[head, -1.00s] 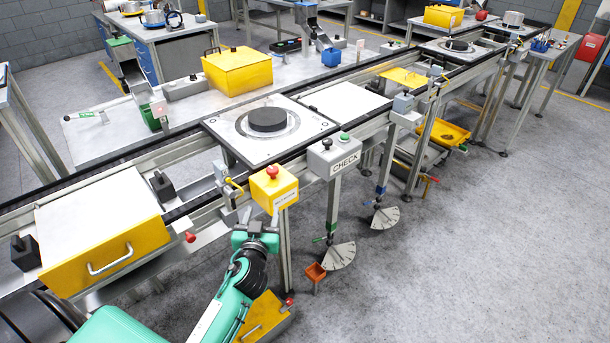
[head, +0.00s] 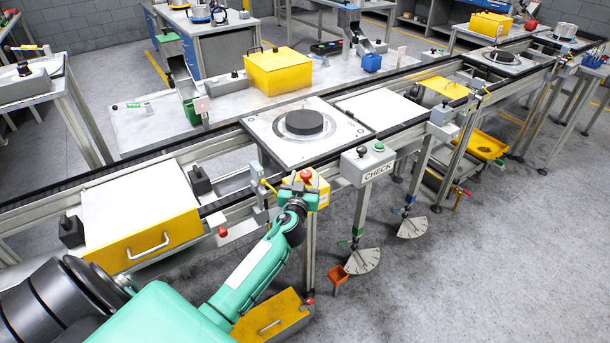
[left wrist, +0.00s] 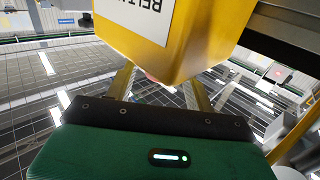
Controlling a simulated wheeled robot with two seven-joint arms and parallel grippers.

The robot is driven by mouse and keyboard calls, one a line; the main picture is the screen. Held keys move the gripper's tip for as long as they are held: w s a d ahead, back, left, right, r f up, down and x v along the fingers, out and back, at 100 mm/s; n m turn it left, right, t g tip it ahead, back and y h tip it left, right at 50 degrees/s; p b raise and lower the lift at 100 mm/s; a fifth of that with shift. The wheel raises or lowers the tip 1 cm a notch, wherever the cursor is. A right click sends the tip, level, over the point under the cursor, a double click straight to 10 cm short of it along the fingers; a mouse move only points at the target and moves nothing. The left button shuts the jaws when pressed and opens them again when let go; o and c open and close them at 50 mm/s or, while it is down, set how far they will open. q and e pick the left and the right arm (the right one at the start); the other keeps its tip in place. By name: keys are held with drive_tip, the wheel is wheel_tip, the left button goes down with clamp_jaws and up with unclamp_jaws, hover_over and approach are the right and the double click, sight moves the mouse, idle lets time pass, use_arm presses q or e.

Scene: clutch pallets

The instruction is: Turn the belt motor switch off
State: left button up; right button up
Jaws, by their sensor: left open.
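The belt motor switch is a yellow box (head: 323,194) with a red button (head: 306,175) on top, mounted at the conveyor's front edge. My left gripper (head: 300,187) is in front of the box and hides much of its front. In the left wrist view the yellow box (left wrist: 185,35) fills the upper middle, its white label (left wrist: 140,15) upside down and partly cut off. The two open fingers of the left gripper (left wrist: 160,88) reach toward the box. A small reddish patch shows between them, mostly hidden; I cannot tell whether they touch it. My right gripper is not in view.
A grey CHECK box (head: 367,163) with a green and a dark button stands just right of the switch. A yellow drawer unit (head: 145,240) is to the left. A plate with a black disc (head: 304,122) lies on the conveyor behind. The floor at the right is clear.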

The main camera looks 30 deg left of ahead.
use_arm(q)
drive_tip(key=shift+w+a, duration=0.2)
drive_tip(key=shift+w, duration=0.3)
